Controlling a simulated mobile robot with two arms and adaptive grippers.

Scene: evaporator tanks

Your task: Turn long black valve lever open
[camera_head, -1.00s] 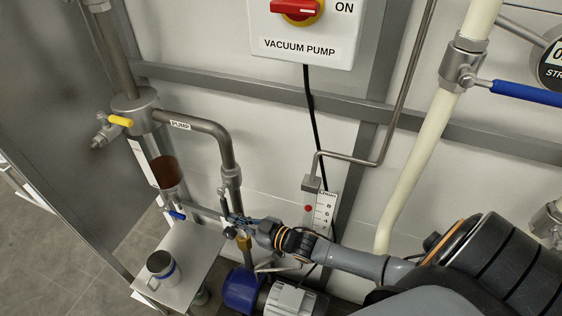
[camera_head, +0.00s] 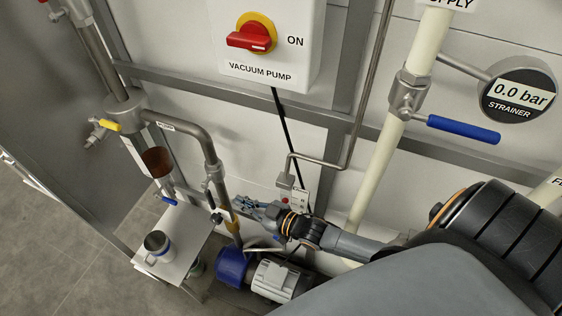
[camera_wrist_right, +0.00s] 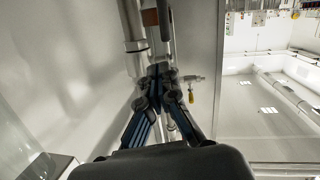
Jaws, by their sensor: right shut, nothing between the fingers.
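My right gripper (camera_head: 240,203) comes in from the lower right in the head view. Its fingers are shut and hold nothing, beside the vertical pipe under the PUMP-labelled pipe (camera_head: 187,131). In the right wrist view the shut fingertips (camera_wrist_right: 160,71) meet in front of a steel pipe (camera_wrist_right: 133,35). A dark fitting (camera_head: 216,218) shows just left of the fingers in the head view. I cannot tell clearly whether it is part of the long black lever. My left gripper is not in view.
A yellow handle (camera_head: 110,125) and a blue lever (camera_head: 463,129) sit on other valves. The vacuum pump switch (camera_head: 253,37) is on the wall. A metal cup (camera_head: 158,244) stands on a small shelf beside the blue pump (camera_head: 232,266).

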